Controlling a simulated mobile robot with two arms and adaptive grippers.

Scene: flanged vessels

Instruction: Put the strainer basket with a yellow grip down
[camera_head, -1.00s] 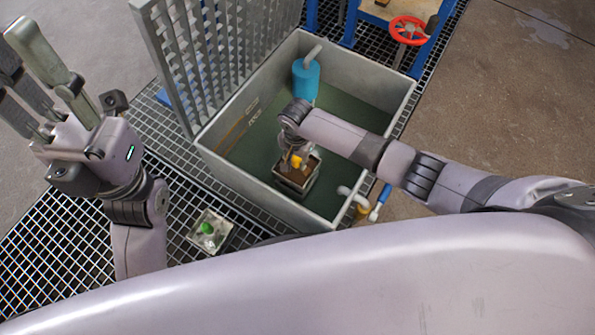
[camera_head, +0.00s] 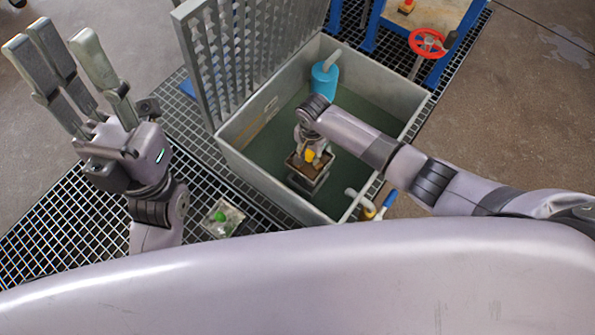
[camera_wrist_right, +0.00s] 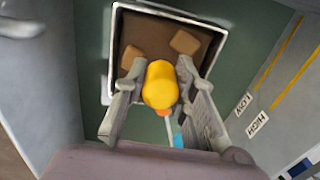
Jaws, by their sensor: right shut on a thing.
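The strainer basket (camera_head: 306,180) is a square metal basket with brown matter inside, in the near part of the open grey tank (camera_head: 232,152). Its yellow grip (camera_head: 310,156) stands up from it. In the right wrist view the basket (camera_wrist_right: 220,30) lies beyond the fingers, and the yellow grip (camera_wrist_right: 160,85) is between them. My right gripper (camera_head: 308,148) reaches down into the tank and is shut on the yellow grip. Whether the basket touches the tank floor cannot be told. My left gripper (camera_head: 75,75) is raised at the left, fingers spread and empty.
A red handwheel (camera_head: 428,42) is at the back right. LOW and HIGH marks (camera_wrist_right: 250,114) show on the tank wall.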

